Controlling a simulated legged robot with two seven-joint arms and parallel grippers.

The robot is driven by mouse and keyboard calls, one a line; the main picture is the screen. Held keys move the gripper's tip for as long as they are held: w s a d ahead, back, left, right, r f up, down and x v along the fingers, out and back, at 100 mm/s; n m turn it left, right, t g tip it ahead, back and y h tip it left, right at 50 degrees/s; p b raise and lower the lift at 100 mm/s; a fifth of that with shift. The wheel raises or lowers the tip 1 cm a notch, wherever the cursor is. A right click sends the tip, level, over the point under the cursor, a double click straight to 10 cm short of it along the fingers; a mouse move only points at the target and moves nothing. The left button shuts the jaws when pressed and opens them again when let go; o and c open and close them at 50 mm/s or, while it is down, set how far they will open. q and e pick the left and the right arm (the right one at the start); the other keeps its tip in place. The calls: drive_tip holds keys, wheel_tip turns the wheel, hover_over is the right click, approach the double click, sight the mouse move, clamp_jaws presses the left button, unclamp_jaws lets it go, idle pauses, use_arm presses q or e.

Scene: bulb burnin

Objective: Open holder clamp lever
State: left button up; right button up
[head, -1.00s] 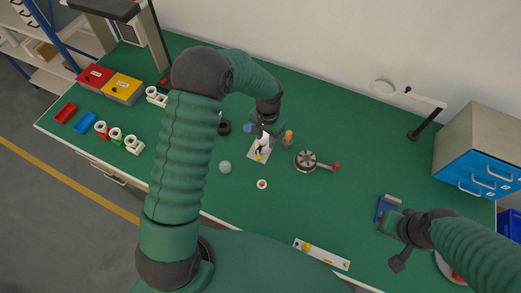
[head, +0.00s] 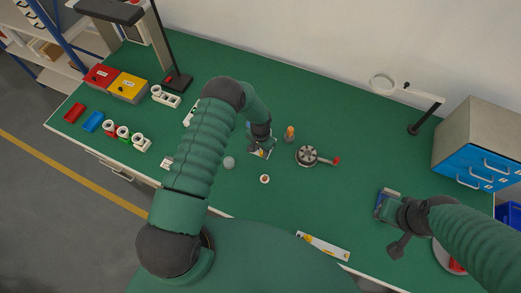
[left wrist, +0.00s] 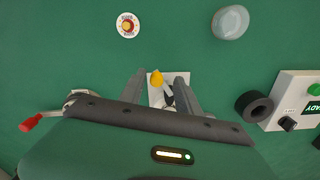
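A small white plate (head: 268,152) lies on the green bench under my left gripper (head: 262,149). My left gripper (left wrist: 160,76) is open there, with a finger on each side of the knob and dark part; contact cannot be told. A round grey fixture (head: 307,155) with a red-tipped lever (head: 335,160) stands to the right. My right gripper (head: 392,208) is by a blue-grey block (head: 388,193); its fingers are hard to make out.
An orange-topped cylinder (head: 290,133), a pale dome (head: 229,162) and a round button-like piece (head: 265,179) stand near the plate. In the left wrist view, a black ring (left wrist: 254,107) and white control box (left wrist: 294,102) are to the right.

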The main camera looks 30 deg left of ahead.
use_arm(q)
drive_tip(key=shift+d+r, duration=0.1)
drive_tip(key=shift+d, duration=0.25)
clamp_jaws()
use_arm(e)
drive_tip(key=shift+w+d+f, duration=0.1)
drive_tip(key=shift+d, duration=0.35)
use_arm(q)
drive_tip(key=shift+a, duration=0.1)
use_arm(e)
drive_tip(key=shift+a, duration=0.15)
